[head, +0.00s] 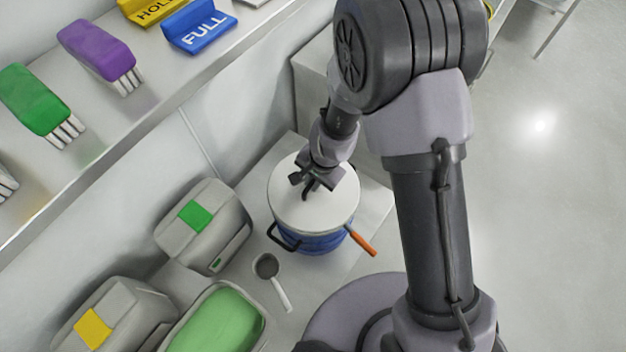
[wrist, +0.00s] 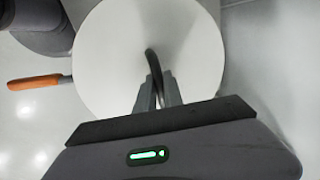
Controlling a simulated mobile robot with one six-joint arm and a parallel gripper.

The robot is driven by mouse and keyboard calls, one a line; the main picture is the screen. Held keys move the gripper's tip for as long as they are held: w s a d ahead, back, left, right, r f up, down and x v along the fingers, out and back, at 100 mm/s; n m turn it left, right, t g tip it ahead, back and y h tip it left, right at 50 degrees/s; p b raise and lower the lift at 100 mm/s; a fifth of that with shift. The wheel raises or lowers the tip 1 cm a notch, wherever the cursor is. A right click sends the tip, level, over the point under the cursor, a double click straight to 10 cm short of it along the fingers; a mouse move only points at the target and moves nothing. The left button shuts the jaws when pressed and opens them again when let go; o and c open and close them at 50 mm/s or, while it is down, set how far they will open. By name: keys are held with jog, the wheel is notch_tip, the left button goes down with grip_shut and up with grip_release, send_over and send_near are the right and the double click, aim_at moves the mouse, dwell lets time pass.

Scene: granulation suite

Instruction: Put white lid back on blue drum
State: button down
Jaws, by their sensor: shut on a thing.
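The white lid (head: 290,205) is a round disc over the top of the blue drum (head: 322,243). In the head view it covers the drum's mouth, with the blue wall showing below its front edge. I cannot tell whether it is fully seated. My gripper (head: 312,186) is above the lid, shut on its dark curved handle. In the wrist view the lid (wrist: 120,45) fills the middle, and my gripper's fingers (wrist: 157,98) close around the handle (wrist: 152,62). The drum is hidden under the lid in the wrist view.
An orange-handled tool (head: 360,239) sticks out at the drum's right. A scoop (head: 267,267), a bin with a green label (head: 205,226), a bin with a yellow label (head: 112,318) and an open tub of green material (head: 218,322) stand near. A shelf with brushes (head: 98,55) runs along the upper left.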

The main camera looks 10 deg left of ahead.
aim_at(324, 195)
jog(key=shift+f, duration=0.2)
jog(key=c, duration=1.4)
grip_release()
jog(key=d+r+p, duration=0.1)
jog(key=r+p, duration=0.2)
jog(key=r, duration=0.2)
jog(key=s+d+r+p, duration=0.1)
jog(key=r+p, duration=0.2)
jog(key=r, duration=0.3)
jog(key=d+r+p, duration=0.1)
jog(key=r+p, duration=0.3)
jog(key=r, duration=0.2)
jog(key=shift+s+d+r, duration=0.1)
jog(key=shift+s, duration=0.05)
